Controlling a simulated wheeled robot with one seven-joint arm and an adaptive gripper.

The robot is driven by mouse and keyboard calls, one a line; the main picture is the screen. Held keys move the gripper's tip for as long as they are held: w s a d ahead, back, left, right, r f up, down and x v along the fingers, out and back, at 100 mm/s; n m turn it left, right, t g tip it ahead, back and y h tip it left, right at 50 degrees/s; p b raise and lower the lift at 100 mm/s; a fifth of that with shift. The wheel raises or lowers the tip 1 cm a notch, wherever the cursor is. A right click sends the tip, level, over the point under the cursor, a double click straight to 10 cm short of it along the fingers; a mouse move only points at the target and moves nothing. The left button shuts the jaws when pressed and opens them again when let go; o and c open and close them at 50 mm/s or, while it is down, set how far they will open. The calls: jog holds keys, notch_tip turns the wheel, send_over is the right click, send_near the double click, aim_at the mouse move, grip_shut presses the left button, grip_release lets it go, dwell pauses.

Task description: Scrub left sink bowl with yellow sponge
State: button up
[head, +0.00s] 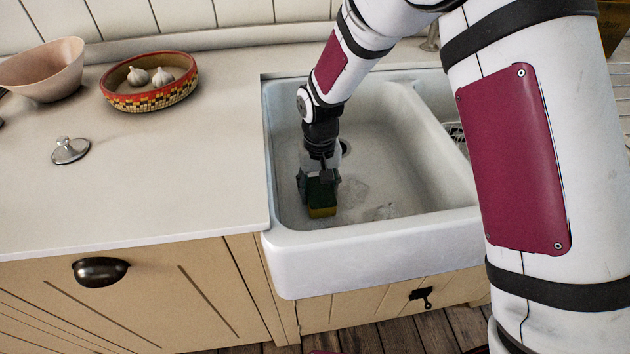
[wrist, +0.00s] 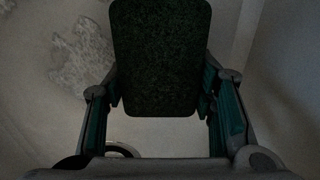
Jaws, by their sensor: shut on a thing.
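The sponge (head: 322,211) has a dark green side and a yellow side. It is in the left sink bowl (head: 290,120), toward the front left, low at the bowl's floor. My gripper (head: 319,189) points down into the bowl and is shut on the sponge. In the wrist view the dark green face of the sponge (wrist: 160,55) sits between the two fingers of my gripper (wrist: 160,100). Pale patches of residue (head: 383,212) lie on the bowl floor right of the sponge; one shows in the wrist view (wrist: 82,55). Whether the sponge touches the floor is hard to tell.
The sink's front wall (head: 375,252) and the divider (head: 440,135) bound the bowl. On the left counter (head: 180,180) are a patterned bowl with garlic (head: 150,98), a pink bowl (head: 45,72) and a metal lid-like piece (head: 70,151). My arm covers much of the right side.

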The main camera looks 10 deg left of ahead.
aim_at(327, 195)
jog(key=shift+s+d+r+p, duration=0.1)
jog(key=shift+s+d+p, duration=0.45)
jog(key=shift+s+d, duration=0.65)
jog(key=shift+s+d+p, duration=0.15)
jog(key=shift+d+p, duration=0.05)
jog(key=shift+d, duration=0.85)
jog(key=shift+s+d+p, duration=0.15)
jog(key=shift+s+d, duration=0.05)
jog(key=shift+d, duration=0.9)
jog(key=shift+s+d+p, duration=0.15)
jog(key=shift+d+p, duration=0.05)
jog(key=shift+d, duration=1.1)
jog(key=shift+w+d+b, duration=0.45)
jog(key=shift+w+d, duration=1.85)
jog(key=shift+d, duration=0.25)
jog(key=shift+w+d+b, duration=0.15)
jog(key=shift+w+b, duration=0.5)
jog(key=shift+w, duration=1)
jog(key=shift+w+d+b, duration=0.15)
jog(key=shift+w+b, duration=0.45)
jog(key=shift+w, duration=1.05)
jog(key=shift+s+a, duration=0.4)
jog(key=shift+a, duration=0.95)
jog(key=shift+s+a, duration=0.45)
jog(key=shift+a, duration=0.95)
jog(key=shift+s+a, duration=0.4)
jog(key=shift+a, duration=0.95)
notch_tip(327, 195, up, 19)
jog(key=p, duration=0.9)
jog(key=shift+f, duration=0.2)
